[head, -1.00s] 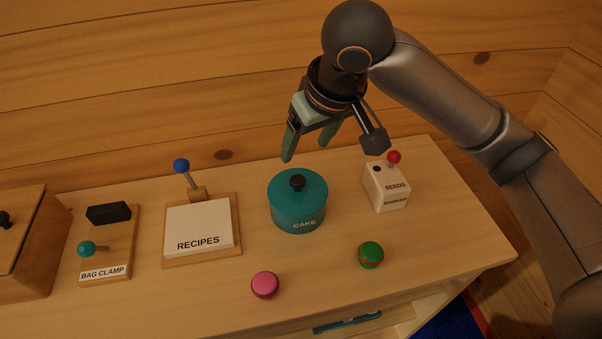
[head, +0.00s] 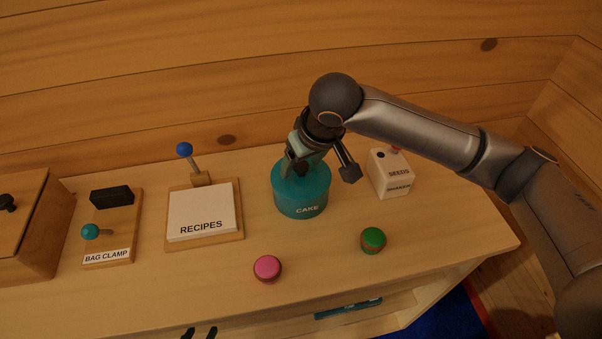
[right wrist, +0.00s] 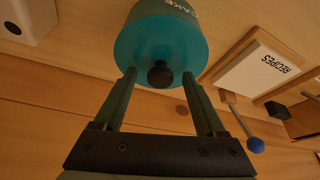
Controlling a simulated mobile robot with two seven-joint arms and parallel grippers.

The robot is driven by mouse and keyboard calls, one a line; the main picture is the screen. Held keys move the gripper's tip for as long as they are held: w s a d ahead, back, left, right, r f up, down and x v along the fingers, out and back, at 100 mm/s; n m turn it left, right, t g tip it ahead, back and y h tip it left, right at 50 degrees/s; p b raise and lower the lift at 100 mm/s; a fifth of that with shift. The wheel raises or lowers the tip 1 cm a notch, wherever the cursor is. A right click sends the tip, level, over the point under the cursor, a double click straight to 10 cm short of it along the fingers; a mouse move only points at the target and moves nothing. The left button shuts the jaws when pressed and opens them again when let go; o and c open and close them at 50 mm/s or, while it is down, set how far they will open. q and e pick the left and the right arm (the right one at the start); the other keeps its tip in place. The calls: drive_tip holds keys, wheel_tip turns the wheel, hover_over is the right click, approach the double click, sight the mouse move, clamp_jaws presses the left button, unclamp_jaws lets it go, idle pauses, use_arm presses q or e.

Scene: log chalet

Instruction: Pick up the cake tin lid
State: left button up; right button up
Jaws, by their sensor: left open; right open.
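The teal cake tin (head: 303,208) stands upright on the cabinet top, with its round teal lid (head: 318,177) on it. The lid's black knob (right wrist: 161,74) shows in the right wrist view, between my fingers in the picture. My right gripper (right wrist: 158,78) is open and empty, pointing down over the lid; it hides part of the lid and most of the knob in the head view (head: 303,170). I cannot tell whether the fingers are level with the knob. Two dark tips of my open left gripper (head: 200,333) show at the bottom edge of the head view.
The white seeds shaker (head: 391,174) stands close right of the tin. The recipes board (head: 203,213) with its blue-knobbed lever is to the left, then the bag clamp (head: 110,228) and a wooden box (head: 30,230).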

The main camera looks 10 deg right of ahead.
drive_tip(key=shift+c, duration=0.2)
clamp_jaws()
idle(0.4)
